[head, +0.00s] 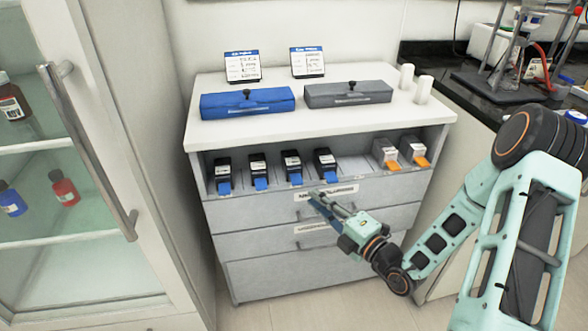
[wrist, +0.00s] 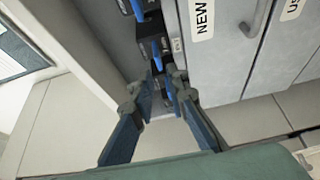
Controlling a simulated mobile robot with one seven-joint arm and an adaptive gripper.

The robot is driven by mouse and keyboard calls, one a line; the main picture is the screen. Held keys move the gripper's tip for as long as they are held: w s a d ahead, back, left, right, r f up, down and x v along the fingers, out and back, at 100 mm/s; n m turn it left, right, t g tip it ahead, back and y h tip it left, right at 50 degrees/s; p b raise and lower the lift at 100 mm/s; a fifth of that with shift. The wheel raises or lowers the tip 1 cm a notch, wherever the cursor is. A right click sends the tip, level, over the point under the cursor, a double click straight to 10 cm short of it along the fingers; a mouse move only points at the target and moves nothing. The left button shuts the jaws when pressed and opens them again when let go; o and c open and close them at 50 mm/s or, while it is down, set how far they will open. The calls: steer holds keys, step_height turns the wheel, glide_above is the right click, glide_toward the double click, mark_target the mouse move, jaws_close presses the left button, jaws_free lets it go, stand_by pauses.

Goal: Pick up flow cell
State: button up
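Several black flow cells with blue tabs stand in a row in the cabinet's open shelf; the rightmost of these flow cells (head: 324,160) is closest to my gripper (head: 314,202). My gripper is just in front of and below the shelf, by the top drawer's label, and looks empty. In the wrist view, the two fingers of my gripper (wrist: 161,80) stand apart. A flow cell (wrist: 147,31) with its blue tab shows beyond them. Another blue tab shows between or behind the fingertips; I cannot tell whether they touch it. The fingers hide part of that cell.
Two grey boxes with orange tabs (head: 387,153) stand at the shelf's right. A blue case (head: 247,103) and a grey case (head: 348,94) lie on the cabinet top. Drawers (head: 270,220) lie below the shelf. A glass-front cabinet (head: 80,200) stands left, a black bench (head: 470,95) right.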

mark_target(300, 183)
steer(key=b+x, duration=0.2)
steer(key=x, duration=0.6)
steer(key=shift+w, duration=0.15)
steer(key=shift+w+a+r, duration=0.15)
jaws_close()
steer(key=shift+r, duration=0.15)
